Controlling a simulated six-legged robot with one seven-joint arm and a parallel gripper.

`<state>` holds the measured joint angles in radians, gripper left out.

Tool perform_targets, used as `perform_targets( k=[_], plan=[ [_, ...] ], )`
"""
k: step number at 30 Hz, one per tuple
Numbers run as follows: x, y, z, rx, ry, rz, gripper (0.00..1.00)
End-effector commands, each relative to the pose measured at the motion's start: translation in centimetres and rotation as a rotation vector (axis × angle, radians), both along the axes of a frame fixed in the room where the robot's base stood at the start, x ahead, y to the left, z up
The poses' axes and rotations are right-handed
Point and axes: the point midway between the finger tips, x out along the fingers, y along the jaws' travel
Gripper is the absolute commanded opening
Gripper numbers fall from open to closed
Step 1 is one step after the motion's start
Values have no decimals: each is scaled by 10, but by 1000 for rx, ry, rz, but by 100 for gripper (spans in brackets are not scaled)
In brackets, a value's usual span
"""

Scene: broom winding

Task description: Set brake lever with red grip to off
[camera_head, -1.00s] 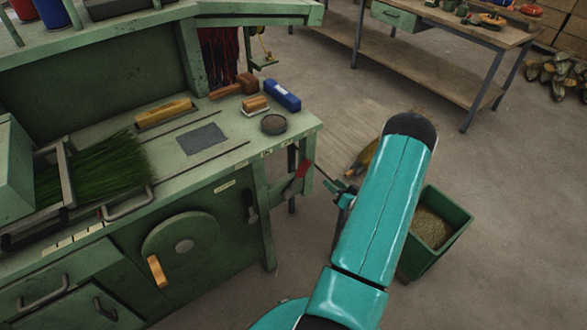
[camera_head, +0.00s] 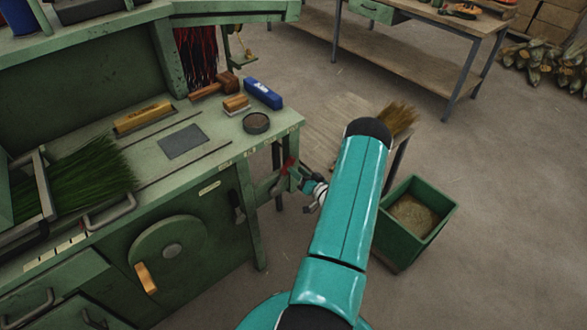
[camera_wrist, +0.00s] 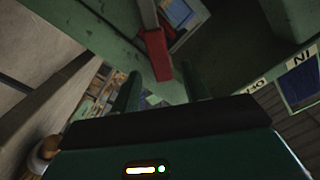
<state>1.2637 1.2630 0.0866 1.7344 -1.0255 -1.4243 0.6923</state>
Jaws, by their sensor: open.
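The brake lever's red grip (camera_head: 289,163) shows at the right end of the green workbench in the head view, partly hidden by my gripper (camera_head: 305,183). In the wrist view the red grip (camera_wrist: 157,54) hangs from a grey lever shaft (camera_wrist: 148,13) and lies ahead of my gripper (camera_wrist: 162,80). The grip's near end appears between the two dark green fingertips. The fingers are apart and not closed on it. I cannot tell whether either finger touches the grip.
The green workbench (camera_head: 215,160) stands at the left, with a crank wheel (camera_head: 172,250) on its front. A green bin (camera_head: 418,218) stands on the floor right of my arm. Another table (camera_head: 420,60) is behind. Pale lettered plates (camera_wrist: 300,55) show right of the grip.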

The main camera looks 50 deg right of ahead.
Motion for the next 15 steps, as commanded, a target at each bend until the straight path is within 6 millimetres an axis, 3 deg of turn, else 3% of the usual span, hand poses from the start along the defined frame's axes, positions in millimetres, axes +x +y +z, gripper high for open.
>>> perform_targets(
  k=[6, 15],
  plan=[
    [26, -5, 0, -1, -1, 3, 45],
    [29, -6, 0, 0, 0, 2, 45]
  ],
)
